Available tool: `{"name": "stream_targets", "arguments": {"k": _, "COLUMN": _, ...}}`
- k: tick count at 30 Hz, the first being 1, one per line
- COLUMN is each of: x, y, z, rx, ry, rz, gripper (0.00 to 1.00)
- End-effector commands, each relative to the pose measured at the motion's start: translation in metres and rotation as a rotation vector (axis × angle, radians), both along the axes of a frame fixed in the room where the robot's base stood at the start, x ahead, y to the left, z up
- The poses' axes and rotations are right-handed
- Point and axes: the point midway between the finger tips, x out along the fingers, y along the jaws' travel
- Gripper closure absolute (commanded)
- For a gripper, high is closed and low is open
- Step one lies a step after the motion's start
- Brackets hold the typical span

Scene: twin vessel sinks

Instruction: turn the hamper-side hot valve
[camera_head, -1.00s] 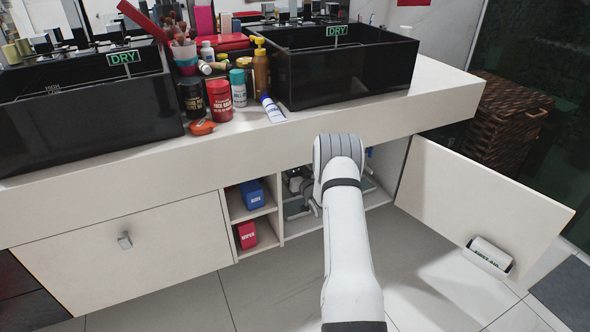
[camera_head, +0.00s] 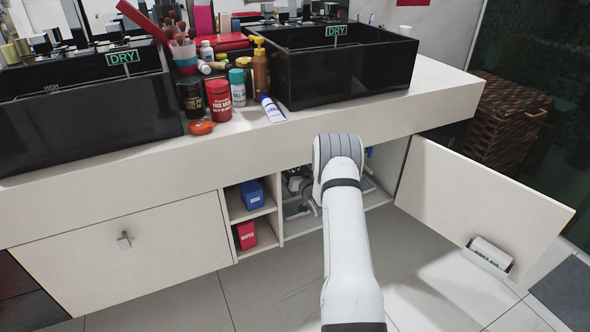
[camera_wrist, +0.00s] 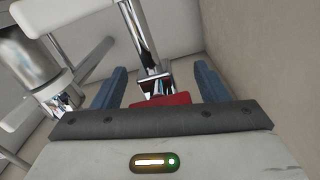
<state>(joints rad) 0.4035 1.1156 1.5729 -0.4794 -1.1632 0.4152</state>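A red handle (camera_wrist: 162,101), which looks like the hot valve's, shows in the wrist view at the foot of a chrome pipe and fitting (camera_wrist: 155,80). My gripper (camera_wrist: 160,82) is open, with its two blue fingers wide apart. The red handle lies between them in the picture, partly hidden by the gripper body. I see no finger touching it. In the head view my arm reaches into the open cabinet under the right sink (camera_head: 345,70), on the hamper's side. The arm hides the gripper and valve there.
The wrist view shows a large chrome cylinder (camera_wrist: 30,65) at left and a plain wall (camera_wrist: 265,50) at right. In the head view, the open cabinet door (camera_head: 470,195) stands right of my arm, shelves (camera_head: 236,203) stand left, and the wicker hamper (camera_head: 505,120) is beyond.

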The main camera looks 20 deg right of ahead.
Motion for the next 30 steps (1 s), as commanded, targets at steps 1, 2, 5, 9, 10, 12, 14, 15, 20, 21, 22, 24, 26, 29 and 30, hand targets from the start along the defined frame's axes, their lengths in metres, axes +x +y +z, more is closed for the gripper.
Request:
{"name": "stream_targets", "arguments": {"k": 1, "x": 0.000, "y": 0.000, "z": 0.000, "rx": 0.000, "ry": 0.000, "rz": 0.000, "gripper": 0.31}}
{"name": "stream_targets", "arguments": {"k": 2, "x": 0.000, "y": 0.000, "z": 0.000, "rx": 0.000, "ry": 0.000, "rz": 0.000, "gripper": 0.31}}
{"name": "stream_targets", "arguments": {"k": 5, "x": 0.000, "y": 0.000, "z": 0.000, "rx": 0.000, "ry": 0.000, "rz": -0.001, "gripper": 0.31}}
{"name": "stream_targets", "arguments": {"k": 9, "x": -0.005, "y": -0.001, "z": 0.001, "rx": 0.000, "ry": 0.001, "rz": -0.002, "gripper": 0.31}}
{"name": "stream_targets", "arguments": {"k": 10, "x": -0.009, "y": -0.001, "z": 0.001, "rx": 0.000, "ry": 0.002, "rz": -0.002, "gripper": 0.31}}
{"name": "stream_targets", "arguments": {"k": 12, "x": -0.019, "y": -0.002, "z": 0.002, "rx": 0.000, "ry": 0.003, "rz": -0.003, "gripper": 0.31}}
{"name": "stream_targets", "arguments": {"k": 14, "x": -0.029, "y": -0.002, "z": 0.002, "rx": 0.002, "ry": 0.004, "rz": -0.002, "gripper": 0.31}}
{"name": "stream_targets", "arguments": {"k": 15, "x": -0.036, "y": -0.002, "z": 0.002, "rx": 0.002, "ry": 0.004, "rz": -0.002, "gripper": 0.31}}
{"name": "stream_targets", "arguments": {"k": 20, "x": -0.062, "y": -0.003, "z": 0.001, "rx": 0.001, "ry": 0.003, "rz": -0.001, "gripper": 0.31}}
{"name": "stream_targets", "arguments": {"k": 21, "x": -0.067, "y": -0.003, "z": 0.001, "rx": 0.001, "ry": 0.002, "rz": -0.002, "gripper": 0.31}}
{"name": "stream_targets", "arguments": {"k": 22, "x": -0.070, "y": -0.003, "z": 0.001, "rx": 0.001, "ry": 0.001, "rz": -0.001, "gripper": 0.31}}
{"name": "stream_targets", "arguments": {"k": 24, "x": -0.075, "y": -0.003, "z": 0.000, "rx": 0.000, "ry": 0.002, "rz": -0.002, "gripper": 0.31}}
{"name": "stream_targets", "arguments": {"k": 26, "x": -0.077, "y": -0.003, "z": 0.000, "rx": 0.000, "ry": 0.001, "rz": -0.001, "gripper": 0.31}}
{"name": "stream_targets", "arguments": {"k": 29, "x": -0.078, "y": -0.003, "z": 0.000, "rx": -0.001, "ry": 0.000, "rz": -0.001, "gripper": 0.31}}
{"name": "stream_targets", "arguments": {"k": 30, "x": -0.078, "y": -0.003, "z": 0.000, "rx": -0.001, "ry": -0.001, "rz": -0.001, "gripper": 0.31}}
